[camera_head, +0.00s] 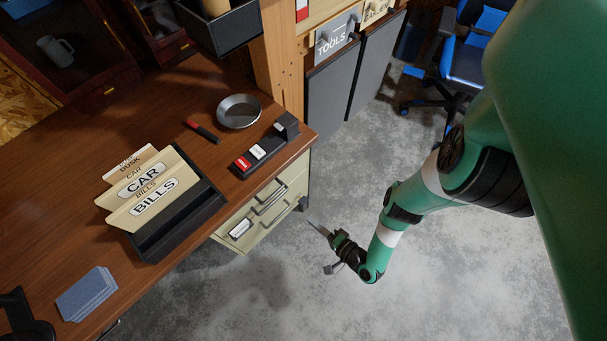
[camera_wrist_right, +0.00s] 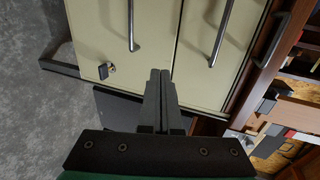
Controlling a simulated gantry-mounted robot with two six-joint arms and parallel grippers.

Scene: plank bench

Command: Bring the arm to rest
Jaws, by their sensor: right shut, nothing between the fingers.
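My right arm (camera_head: 405,205) is green with black joints and comes in from the right in the head view. Its right gripper (camera_head: 314,228) hangs over the grey floor, in front of the cream drawer cabinet (camera_head: 289,206) under the desk. In the right wrist view, the fingers of this gripper (camera_wrist_right: 161,82) are together with nothing between them. They point towards the cream cabinet front (camera_wrist_right: 152,40) with its metal handles and a keyed lock. I cannot tell whether the fingertips touch it. My left gripper is not in view.
The wooden desk (camera_head: 75,222) holds a file rack (camera_head: 178,229) with labelled folders, a metal bowl (camera_head: 239,110), a black block tray (camera_head: 268,152), a red-and-black marker (camera_head: 202,131) and blue cards (camera_head: 87,294). A blue office chair (camera_head: 447,70) stands behind. The concrete floor (camera_head: 360,310) is clear.

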